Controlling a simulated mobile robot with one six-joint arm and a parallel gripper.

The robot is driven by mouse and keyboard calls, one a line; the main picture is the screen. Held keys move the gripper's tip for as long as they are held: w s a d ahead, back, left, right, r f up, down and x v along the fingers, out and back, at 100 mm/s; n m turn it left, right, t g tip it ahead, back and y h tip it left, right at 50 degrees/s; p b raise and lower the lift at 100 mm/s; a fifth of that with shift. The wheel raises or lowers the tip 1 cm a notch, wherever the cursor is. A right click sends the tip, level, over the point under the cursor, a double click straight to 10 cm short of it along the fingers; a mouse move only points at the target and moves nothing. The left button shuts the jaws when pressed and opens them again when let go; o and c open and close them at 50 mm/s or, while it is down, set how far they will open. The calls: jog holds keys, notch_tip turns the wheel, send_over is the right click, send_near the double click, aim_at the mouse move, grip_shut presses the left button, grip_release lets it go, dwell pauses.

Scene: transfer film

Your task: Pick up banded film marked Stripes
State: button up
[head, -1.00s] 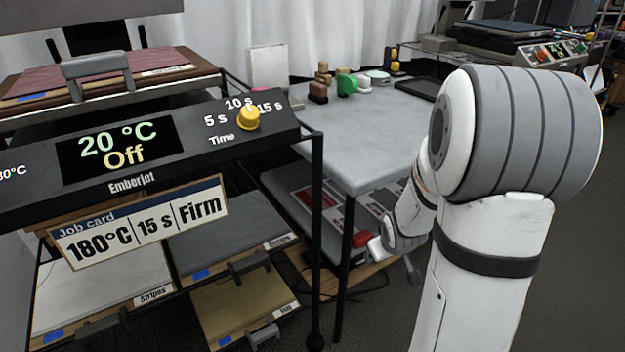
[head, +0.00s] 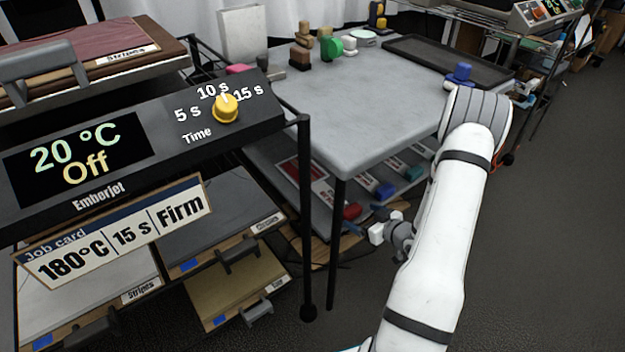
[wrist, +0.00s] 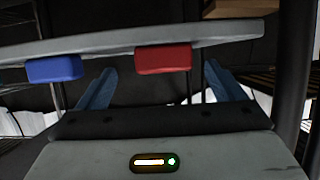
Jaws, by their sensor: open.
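The banded film is not plain to see. Under the table's top, a lower shelf (head: 270,150) holds sheets with red and white panels (head: 305,185), too small to read. Along its front edge sit a red block (head: 352,211), a blue block (head: 384,190) and a green block (head: 412,173). My gripper (head: 380,234) is low, just in front of this edge, near the red block. In the wrist view my gripper (wrist: 160,84) is open and empty, its blue fingers spread. The red block (wrist: 163,59) and the blue block (wrist: 55,68) show beyond them, on the shelf edge.
The press (head: 60,205) stands at left, with "Stripes" labels on its upper tray (head: 128,53) and a pale lower tray (head: 90,290). A black post (head: 305,220) and a table leg (head: 337,240) stand left of my gripper.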

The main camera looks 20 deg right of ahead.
aim_at(355, 213)
jog(key=x, duration=0.1)
jog(key=b+x, duration=0.1)
jog(key=x, duration=0.1)
jog(key=b+x, duration=0.1)
jog(key=shift+w+a+f, duration=0.1)
jog(key=shift+w+a, duration=0.15)
jog(key=shift+a, duration=0.15)
jog(key=shift+c, duration=0.4)
jog(key=c, duration=1)
